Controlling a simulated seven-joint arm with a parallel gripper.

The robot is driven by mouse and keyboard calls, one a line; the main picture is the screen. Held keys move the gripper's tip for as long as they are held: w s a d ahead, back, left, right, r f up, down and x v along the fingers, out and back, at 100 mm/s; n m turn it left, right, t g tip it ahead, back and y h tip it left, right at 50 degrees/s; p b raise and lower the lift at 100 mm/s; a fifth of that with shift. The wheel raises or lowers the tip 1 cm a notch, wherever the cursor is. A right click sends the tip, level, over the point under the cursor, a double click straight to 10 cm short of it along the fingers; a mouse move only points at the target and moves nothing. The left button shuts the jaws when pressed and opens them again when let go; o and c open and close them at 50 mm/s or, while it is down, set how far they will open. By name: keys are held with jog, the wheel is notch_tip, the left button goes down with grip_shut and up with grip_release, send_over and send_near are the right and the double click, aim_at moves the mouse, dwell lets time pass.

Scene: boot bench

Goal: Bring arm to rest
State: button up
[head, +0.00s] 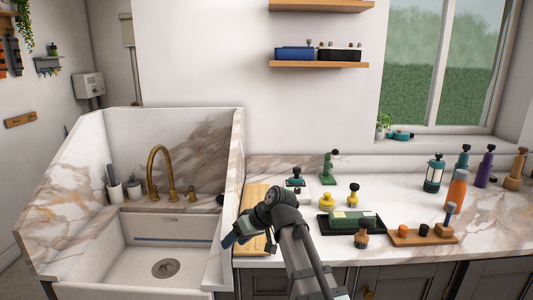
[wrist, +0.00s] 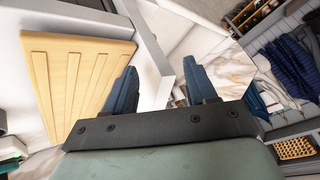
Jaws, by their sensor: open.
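My arm (head: 300,258) reaches up from the bottom of the head view, over the front edge of the counter. My gripper (head: 230,240) is at the left end of the counter, beside the sink wall and in front of part of a wooden board. In the wrist view my gripper (wrist: 155,85) shows two blue fingers spread apart with nothing between them. The grooved wooden board (wrist: 75,75) lies to the left of the fingers there, and it also shows in the head view (head: 256,194).
A white sink (head: 130,270) with a brass faucet (head: 157,165) is to the left. A black tray (head: 325,228) with a green block, a wooden stand (head: 405,238) and several bottles occupy the counter (head: 395,190) to the right. A shelf with dark clothing (wrist: 285,65) shows in the wrist view.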

jog(key=s+d+f+m+g+h, duration=0.2)
jog(key=s+d+f, duration=0.35)
jog(key=f, duration=0.75)
jog(key=s+d+f+m+g+h, duration=0.15)
jog(key=s+d+f, duration=0.35)
jog(key=f, duration=0.8)
jog(key=s+d+f+m+g+h, duration=0.1)
jog(key=s+d+f+m, duration=0.4)
jog(key=f, duration=0.8)
jog(key=s+d+f+g+h, duration=0.1)
jog(key=s+d+f+g, duration=0.1)
jog(key=s+d+f, duration=0.3)
jog(key=s+d+f+g+h, duration=0.2)
jog(key=s+d+f, duration=0.3)
jog(key=s+f, duration=0.9)
jog(key=s, duration=0.7)
jog(key=shift+s+f+g, duration=0.25)
jog(key=shift+g, duration=0.1)
